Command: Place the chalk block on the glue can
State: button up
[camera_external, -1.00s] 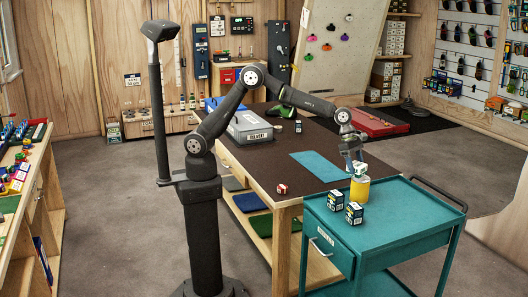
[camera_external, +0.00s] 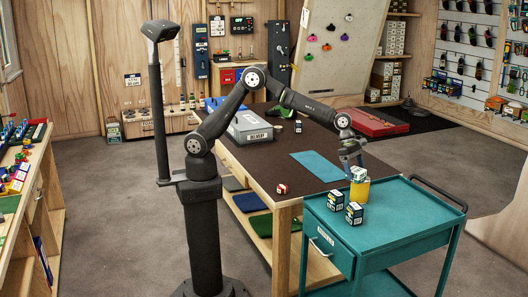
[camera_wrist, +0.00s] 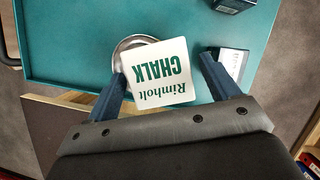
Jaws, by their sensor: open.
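The white chalk block (camera_wrist: 160,72) with green lettering rests on top of the glue can, a little off centre in the wrist view; it also shows in the external view (camera_external: 358,174). The yellow glue can (camera_external: 360,191) stands upright at the corner of the teal cart; its metal rim (camera_wrist: 126,44) shows beside the block from above. My gripper (camera_wrist: 165,82) is open, with a finger on each side of the block and a gap at least on the right. In the external view my gripper (camera_external: 352,160) is just above the block.
Two small dark boxes stand on the teal cart (camera_external: 405,208), one box (camera_external: 336,200) and another box (camera_external: 354,213), left of the can. The dark workbench holds a blue mat (camera_external: 318,165), a grey case (camera_external: 250,127) and a small red-and-white item (camera_external: 282,188). The cart's right side is clear.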

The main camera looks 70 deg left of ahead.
aim_at(358, 170)
jog(key=v, duration=1.2)
jog(key=shift+s+a+f, duration=0.1)
jog(key=x, duration=1.2)
jog(key=shift+r, duration=1.8)
